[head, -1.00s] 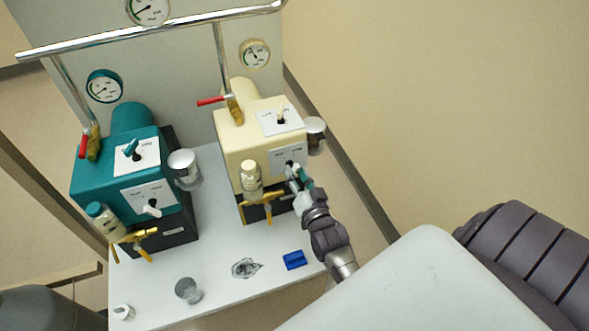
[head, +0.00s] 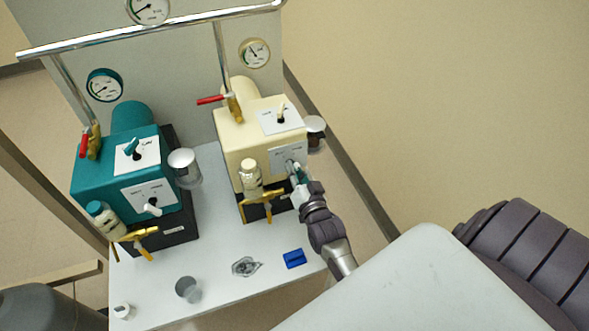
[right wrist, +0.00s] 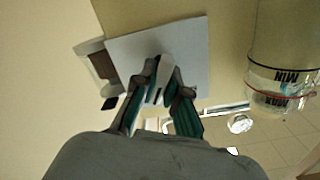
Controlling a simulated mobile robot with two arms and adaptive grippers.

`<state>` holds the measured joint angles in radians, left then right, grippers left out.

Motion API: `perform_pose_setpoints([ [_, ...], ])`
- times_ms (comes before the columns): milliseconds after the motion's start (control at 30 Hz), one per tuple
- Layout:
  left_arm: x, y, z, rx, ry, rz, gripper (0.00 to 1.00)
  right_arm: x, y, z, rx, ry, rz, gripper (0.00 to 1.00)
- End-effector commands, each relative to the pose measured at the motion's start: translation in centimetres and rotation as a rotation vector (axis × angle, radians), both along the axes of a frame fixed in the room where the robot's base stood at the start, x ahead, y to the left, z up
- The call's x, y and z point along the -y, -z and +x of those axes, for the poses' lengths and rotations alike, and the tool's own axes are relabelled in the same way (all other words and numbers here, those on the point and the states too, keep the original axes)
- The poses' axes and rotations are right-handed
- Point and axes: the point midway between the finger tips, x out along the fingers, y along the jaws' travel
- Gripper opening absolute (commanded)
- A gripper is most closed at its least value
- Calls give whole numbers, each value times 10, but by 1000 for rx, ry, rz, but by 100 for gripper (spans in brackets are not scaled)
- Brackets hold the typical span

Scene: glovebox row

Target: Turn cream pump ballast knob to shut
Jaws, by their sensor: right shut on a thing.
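The cream pump (head: 238,150) stands at the right end of the white bench. A white plate (head: 280,160) with small print is on its front face, and another with a dark-based cream switch (head: 281,112) is on top. My right gripper (head: 297,172) is at the front plate. In the right wrist view its two teal and grey fingers (right wrist: 160,98) are shut on a pale knob (right wrist: 165,70) in front of the plate. The fingers partly hide the knob, and its pointing direction is hard to read. My left gripper is not in view.
A teal pump (head: 95,175) with similar plates stands at left. An oil bottle (head: 250,178) and brass tap (head: 262,198) sit close left of my right gripper.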

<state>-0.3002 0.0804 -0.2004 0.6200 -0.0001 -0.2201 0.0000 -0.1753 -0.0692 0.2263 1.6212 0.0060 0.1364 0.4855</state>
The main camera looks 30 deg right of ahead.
Motion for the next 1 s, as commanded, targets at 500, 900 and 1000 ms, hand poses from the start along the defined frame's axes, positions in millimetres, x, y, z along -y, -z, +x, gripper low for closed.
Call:
perform_pose_setpoints([
  [500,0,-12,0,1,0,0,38,-1,-1,0,-65,1,-257,0],
  [900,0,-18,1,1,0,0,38,-2,0,0,-113,0,-464,0],
  [1000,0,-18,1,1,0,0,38,-2,0,1,-119,0,-488,0],
])
